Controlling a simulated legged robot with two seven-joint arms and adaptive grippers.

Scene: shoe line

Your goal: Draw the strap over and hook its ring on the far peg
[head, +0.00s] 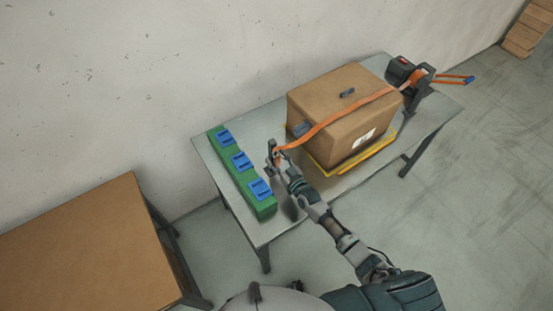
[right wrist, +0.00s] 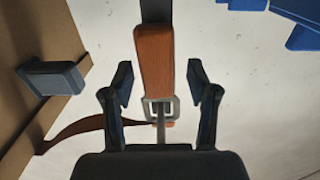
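The orange strap (head: 322,126) runs from the dark ratchet unit (head: 402,74) over the cardboard box (head: 318,102) and down to my right gripper (head: 274,153). In the right wrist view, the strap (right wrist: 84,127) comes from the left to a grey rectangular ring (right wrist: 161,108). An orange tab (right wrist: 153,62) lies above the ring, between the fingers of my right gripper (right wrist: 160,84). The fingers are spread, with gaps on both sides of the tab. A grey rod shows at the ring; I cannot tell whether the ring is around a peg. My left gripper is out of view.
The box stands on a yellow base (head: 347,160) on the grey table (head: 224,164). A green block (head: 242,188) with blue holders lies left of the gripper. A brown table (head: 88,245) stands at lower left. Orange handles (head: 452,77) stick out at the far right.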

